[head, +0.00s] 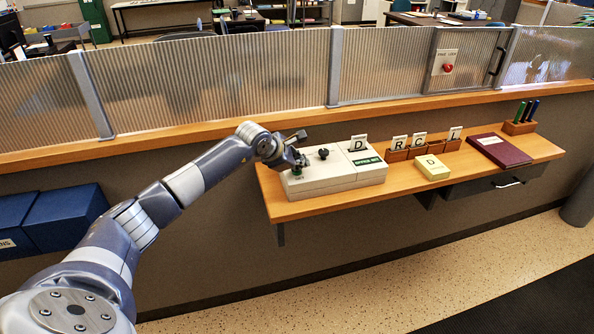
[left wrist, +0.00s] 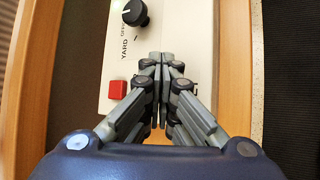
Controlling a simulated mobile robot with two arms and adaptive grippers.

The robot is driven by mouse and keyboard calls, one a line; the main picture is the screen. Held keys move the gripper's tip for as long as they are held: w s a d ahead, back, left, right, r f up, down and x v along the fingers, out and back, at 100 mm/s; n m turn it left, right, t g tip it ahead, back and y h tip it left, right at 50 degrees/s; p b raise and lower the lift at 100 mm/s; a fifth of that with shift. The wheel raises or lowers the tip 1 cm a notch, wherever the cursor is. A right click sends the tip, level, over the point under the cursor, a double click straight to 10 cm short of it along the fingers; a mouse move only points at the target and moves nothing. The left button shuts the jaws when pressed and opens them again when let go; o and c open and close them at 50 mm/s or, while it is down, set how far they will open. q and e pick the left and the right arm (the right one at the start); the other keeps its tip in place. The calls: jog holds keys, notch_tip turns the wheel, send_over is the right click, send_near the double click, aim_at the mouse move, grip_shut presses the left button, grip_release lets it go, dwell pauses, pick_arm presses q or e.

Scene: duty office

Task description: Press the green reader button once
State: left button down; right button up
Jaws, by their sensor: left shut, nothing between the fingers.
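A cream reader box (head: 330,183) sits at the left end of the wooden shelf. It has a black knob (head: 323,153), which also shows in the left wrist view (left wrist: 136,12). My left gripper (head: 298,164) is over the box's left part, fingers together and empty. A small patch of green, seemingly the green button (head: 297,172), shows at the fingertips in the head view; I cannot tell whether they touch it. In the left wrist view the shut fingertips (left wrist: 160,60) hide that spot. A red button (left wrist: 118,90) shows beside the fingers. My right gripper is out of view.
On the shelf (head: 300,208), right of the box, stand card holders with letter cards (head: 399,143), a yellow box (head: 432,167), a maroon book (head: 499,150) and a pen holder (head: 519,127). A ribbed screen (head: 270,70) rises behind. A red button panel (head: 445,62) is mounted on it.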

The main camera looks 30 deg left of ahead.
aim_at(300, 173)
pick_arm(q)
jog(key=shift+r, duration=0.1)
jog(key=shift+r+p, duration=0.35)
jog(key=shift+r, duration=0.35)
jog(key=shift+r, duration=0.1)
notch_tip(300, 173, up, 5)
jog(key=shift+f+p, duration=0.1)
jog(key=shift+p, duration=1.15)
jog(key=shift+d, duration=0.1)
